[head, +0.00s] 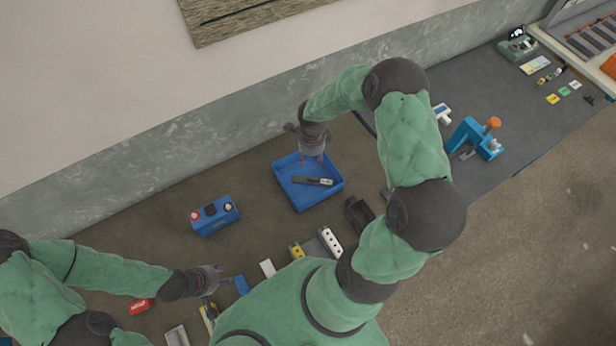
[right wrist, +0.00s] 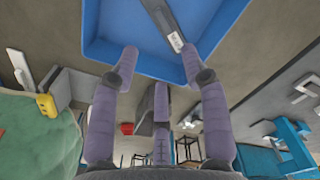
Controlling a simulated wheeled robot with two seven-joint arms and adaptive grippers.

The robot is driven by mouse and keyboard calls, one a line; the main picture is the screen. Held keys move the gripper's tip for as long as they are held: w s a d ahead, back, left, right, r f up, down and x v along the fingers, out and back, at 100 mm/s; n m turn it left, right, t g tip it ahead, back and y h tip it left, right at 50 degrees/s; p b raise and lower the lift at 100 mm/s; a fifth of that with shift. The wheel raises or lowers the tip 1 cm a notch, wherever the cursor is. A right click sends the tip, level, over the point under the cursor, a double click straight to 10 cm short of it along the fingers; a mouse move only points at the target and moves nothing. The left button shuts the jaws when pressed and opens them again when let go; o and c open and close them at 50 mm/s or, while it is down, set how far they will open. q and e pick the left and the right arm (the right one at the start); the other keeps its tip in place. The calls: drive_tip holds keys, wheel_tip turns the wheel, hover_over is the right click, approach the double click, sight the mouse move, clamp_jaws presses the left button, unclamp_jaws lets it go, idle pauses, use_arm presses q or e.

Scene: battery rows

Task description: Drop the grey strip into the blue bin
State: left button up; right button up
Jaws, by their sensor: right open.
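The blue bin (head: 287,187) is a shallow square tray on the dark bench, and its near wall also shows at the top of the right wrist view (right wrist: 110,58). The grey strip (head: 304,180), dark with a pale label at one end, appears to lie inside the bin; it shows in the right wrist view (right wrist: 160,20) too. My right gripper (head: 312,160) is over the bin's back edge, its fingers (right wrist: 160,58) spread and apart from the strip. My left gripper (head: 224,281) is low at the bench's front left; its finger gap is too small to judge.
A blue box with buttons (head: 214,216) stands left of the bin. A blue clamp-like tool with an orange knob (head: 475,139) stands to the right. Several small parts, including a red one (head: 140,306), line the front edge. A wall (head: 150,150) runs behind.

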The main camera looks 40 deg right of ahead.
wheel_tip(320, 180, up, 10)
drive_tip(key=shift+r, duration=0.15)
idle(0.7)
